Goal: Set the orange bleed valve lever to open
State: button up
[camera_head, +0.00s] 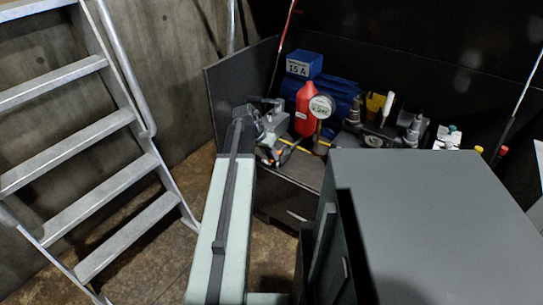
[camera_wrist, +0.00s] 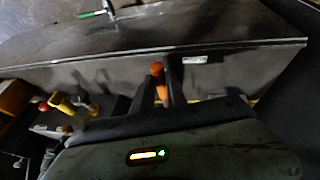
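The orange lever (camera_wrist: 157,69) shows in the wrist view, upright between the two dark fingers of my gripper (camera_wrist: 162,82). A second orange patch shows lower down between the fingers. The fingers stand apart with the orange between them, but I cannot tell whether they press on it. In the head view my gripper (camera_head: 272,148) is at the left front of the equipment bench, and small orange bits show around it. The wrist and fingers hide most of the lever there, and its valve body is not clear.
Behind my gripper stand a red bottle (camera_head: 305,110), a round gauge (camera_head: 321,106) and a blue machine (camera_head: 341,92) with a blue box (camera_head: 304,64). A large grey cabinet (camera_head: 430,215) fills the right foreground. A metal ladder (camera_head: 75,140) stands left.

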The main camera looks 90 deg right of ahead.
jog(key=o, duration=0.4)
jog(key=shift+s+d, duration=0.15)
jog(key=p+v, duration=0.7)
jog(key=shift+r, duration=0.35)
